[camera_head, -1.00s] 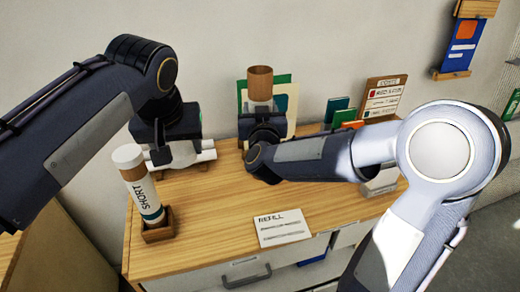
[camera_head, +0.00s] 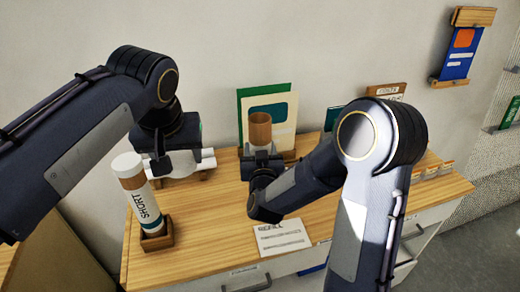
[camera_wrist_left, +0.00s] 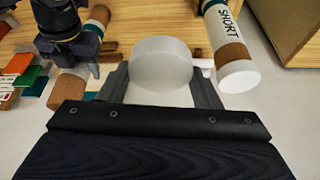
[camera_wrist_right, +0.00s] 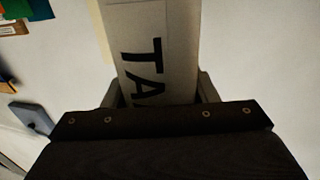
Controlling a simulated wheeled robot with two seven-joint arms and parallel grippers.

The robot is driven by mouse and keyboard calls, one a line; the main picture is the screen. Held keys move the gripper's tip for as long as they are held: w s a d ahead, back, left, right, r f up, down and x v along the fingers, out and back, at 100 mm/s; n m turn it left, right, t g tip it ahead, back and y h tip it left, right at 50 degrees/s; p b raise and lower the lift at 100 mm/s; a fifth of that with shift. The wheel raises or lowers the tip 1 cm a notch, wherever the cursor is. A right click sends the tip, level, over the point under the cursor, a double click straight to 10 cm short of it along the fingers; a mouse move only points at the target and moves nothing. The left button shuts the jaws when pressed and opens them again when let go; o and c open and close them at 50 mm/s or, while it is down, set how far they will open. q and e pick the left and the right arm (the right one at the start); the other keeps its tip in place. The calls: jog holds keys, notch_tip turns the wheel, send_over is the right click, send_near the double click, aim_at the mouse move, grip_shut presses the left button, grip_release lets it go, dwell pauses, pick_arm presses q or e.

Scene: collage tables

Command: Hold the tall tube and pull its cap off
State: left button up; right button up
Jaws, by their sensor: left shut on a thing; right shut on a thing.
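The tall tube (camera_head: 260,130), pale with a brown open upper end, stands upright in my right gripper (camera_head: 262,160). The right wrist view shows its pale wall (camera_wrist_right: 155,50) with the start of a word, "TA", between the fingers. Its brown end (camera_wrist_left: 62,92) shows at the left of the left wrist view, with no cap on it. My left gripper (camera_head: 160,160) is shut on a white round cap (camera_wrist_left: 160,65), well left of the tube and apart from it. In the head view I cannot make out this cap clearly.
The SHORT tube (camera_head: 142,200) with a white cap leans in a wooden holder (camera_head: 158,238) at the table's left. A white cylinder (camera_head: 200,160) lies behind my left gripper. A REFILL card (camera_head: 282,237) lies in front. Boards (camera_head: 245,105) stand behind the tall tube.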

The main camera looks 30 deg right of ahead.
jog(key=shift+f, duration=0.15)
jog(key=o, duration=1.5)
